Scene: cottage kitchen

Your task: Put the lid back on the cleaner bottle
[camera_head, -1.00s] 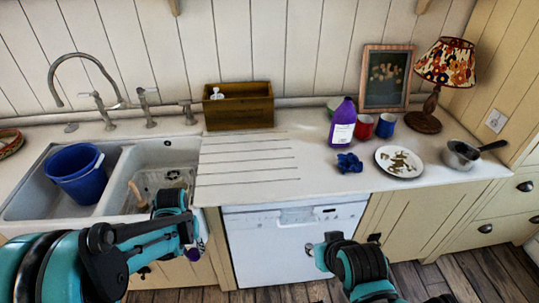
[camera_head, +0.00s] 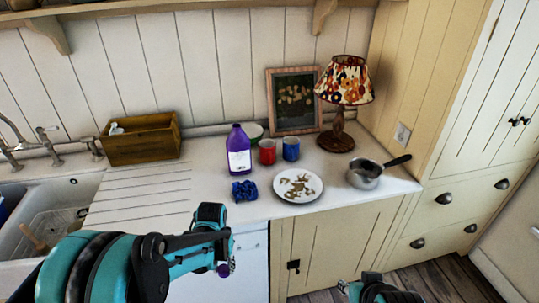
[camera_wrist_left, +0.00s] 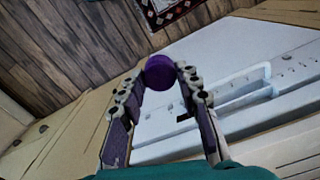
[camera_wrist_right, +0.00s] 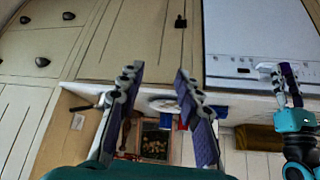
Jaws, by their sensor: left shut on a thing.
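The purple cleaner bottle (camera_head: 238,152) with a white label stands upright on the counter, behind a crumpled blue cloth. Its mouth is too small to make out. The purple lid (camera_wrist_left: 160,72) is pinched between the fingertips of my left gripper (camera_wrist_left: 161,78). In the head view the lid (camera_head: 224,270) shows at the end of my left gripper (camera_head: 222,260), in front of the counter and below its top, apart from the bottle. My right gripper (camera_wrist_right: 155,75) is open and empty in the right wrist view. In the head view only part of my right arm shows, at the bottom edge.
The blue cloth (camera_head: 244,190) lies before the bottle. Red (camera_head: 267,151) and blue (camera_head: 291,149) mugs and a green bowl (camera_head: 254,131) stand close by. A plate (camera_head: 282,194), saucepan (camera_head: 364,175), lamp (camera_head: 343,85), picture frame (camera_head: 273,100) and wooden box (camera_head: 150,147) surround them. The ribbed counter at left is clear.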

